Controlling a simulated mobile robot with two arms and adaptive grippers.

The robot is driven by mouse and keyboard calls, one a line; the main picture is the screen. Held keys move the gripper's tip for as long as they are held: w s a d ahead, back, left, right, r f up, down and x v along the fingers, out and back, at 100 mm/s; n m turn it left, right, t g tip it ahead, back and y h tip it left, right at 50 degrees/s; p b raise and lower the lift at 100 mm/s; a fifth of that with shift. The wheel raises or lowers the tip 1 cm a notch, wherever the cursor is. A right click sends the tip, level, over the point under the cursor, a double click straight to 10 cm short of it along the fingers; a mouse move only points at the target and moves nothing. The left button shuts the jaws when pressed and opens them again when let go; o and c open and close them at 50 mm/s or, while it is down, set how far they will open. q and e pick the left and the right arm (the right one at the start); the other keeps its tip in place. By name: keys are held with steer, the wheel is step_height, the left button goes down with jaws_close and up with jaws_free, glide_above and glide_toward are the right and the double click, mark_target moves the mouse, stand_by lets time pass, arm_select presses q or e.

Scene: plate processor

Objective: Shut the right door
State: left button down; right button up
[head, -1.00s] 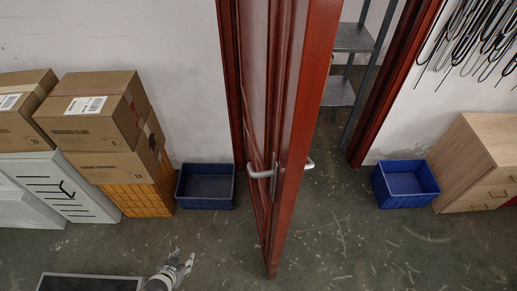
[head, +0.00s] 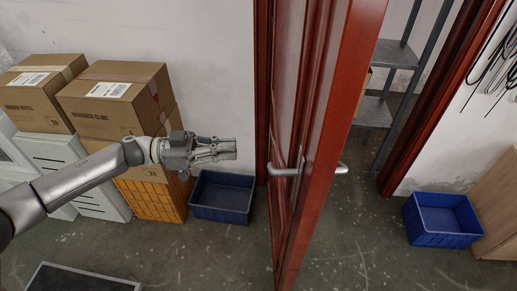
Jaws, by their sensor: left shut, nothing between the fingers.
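The red-framed door (head: 335,120) stands open, swung out toward me, with its edge facing the camera. A metal lever handle (head: 284,171) is on its left face, and another handle (head: 341,168) sticks out on its right side. The red doorway frame (head: 445,90) is to the right of the door, with an open gap between. My left gripper (head: 236,149) is shut and empty, left of the door and apart from it, pointing right toward the door. My right gripper is not in view.
Cardboard boxes (head: 112,90) sit on an orange crate (head: 150,196) at the left. One blue bin (head: 222,196) is left of the door, another blue bin (head: 442,219) right of the doorway. Grey shelving (head: 395,55) shows through the opening. A dark mat (head: 80,280) lies at the lower left.

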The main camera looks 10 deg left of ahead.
mark_target(294, 146)
arm_select(q)
steer(key=d+p, duration=0.1)
steer(key=d, duration=0.3)
steer(key=w+d+p, duration=0.1)
steer(key=d, duration=0.3)
steer(key=w+d+p, duration=0.1)
steer(key=d, duration=0.3)
steer(key=shift+w+d+r, duration=0.1)
steer(key=shift+w+d+p, duration=0.1)
steer(key=shift+d+p, duration=0.2)
steer(key=shift+d, duration=0.2)
